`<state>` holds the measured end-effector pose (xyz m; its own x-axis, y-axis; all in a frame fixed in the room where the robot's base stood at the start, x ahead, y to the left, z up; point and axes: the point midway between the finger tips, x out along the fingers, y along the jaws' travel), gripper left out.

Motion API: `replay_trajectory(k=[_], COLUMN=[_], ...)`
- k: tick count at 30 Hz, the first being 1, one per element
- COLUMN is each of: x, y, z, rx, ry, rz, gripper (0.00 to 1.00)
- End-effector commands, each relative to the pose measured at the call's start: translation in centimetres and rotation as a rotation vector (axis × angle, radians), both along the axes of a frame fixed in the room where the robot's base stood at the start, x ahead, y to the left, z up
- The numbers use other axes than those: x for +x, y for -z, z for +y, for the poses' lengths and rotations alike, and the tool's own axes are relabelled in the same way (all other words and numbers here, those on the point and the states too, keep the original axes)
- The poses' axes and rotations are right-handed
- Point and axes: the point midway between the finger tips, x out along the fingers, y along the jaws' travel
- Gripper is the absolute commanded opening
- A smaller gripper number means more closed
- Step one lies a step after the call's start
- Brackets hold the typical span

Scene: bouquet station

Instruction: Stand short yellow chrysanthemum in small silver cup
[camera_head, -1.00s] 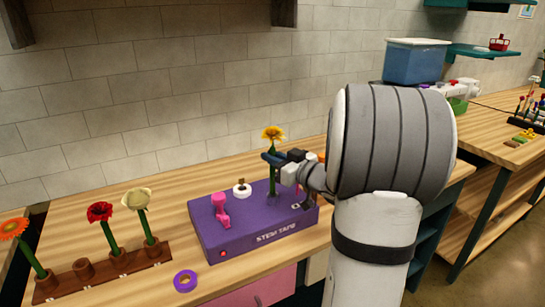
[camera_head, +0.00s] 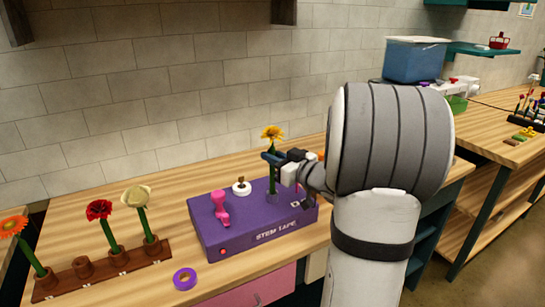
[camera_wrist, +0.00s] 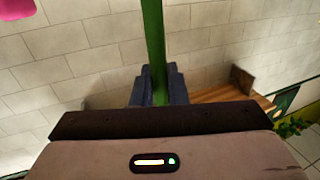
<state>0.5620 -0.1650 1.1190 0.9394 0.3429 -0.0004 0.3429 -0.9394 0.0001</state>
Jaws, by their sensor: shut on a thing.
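A yellow chrysanthemum (camera_head: 272,133) with a green stem stands upright above the purple stem tape box. My gripper (camera_head: 271,158) is shut on its stem, just below the bloom. In the wrist view the green stem (camera_wrist: 154,45) runs up between the two dark fingers (camera_wrist: 159,88) of my gripper.
The purple stem tape box (camera_head: 240,238) carries a pink tool (camera_head: 220,208) and a white roll (camera_head: 241,188). A brown rack (camera_head: 105,268) with a red, a cream and an orange flower stands at left. A purple tape ring (camera_head: 185,278) lies in front. A blue bin (camera_head: 415,62) is behind my arm.

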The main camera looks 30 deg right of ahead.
Motion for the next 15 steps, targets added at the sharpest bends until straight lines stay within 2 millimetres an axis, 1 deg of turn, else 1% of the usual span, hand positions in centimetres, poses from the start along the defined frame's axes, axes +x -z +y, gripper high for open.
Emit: replay_trajectory(k=[8, 15], x=[-0.01, -0.01], y=[0.06, 0.64], z=[-0.04, -0.06], rx=[0.000, 0.000], ry=[0.001, 0.001], rz=[0.000, 0.000], gripper=[0.00, 0.00])
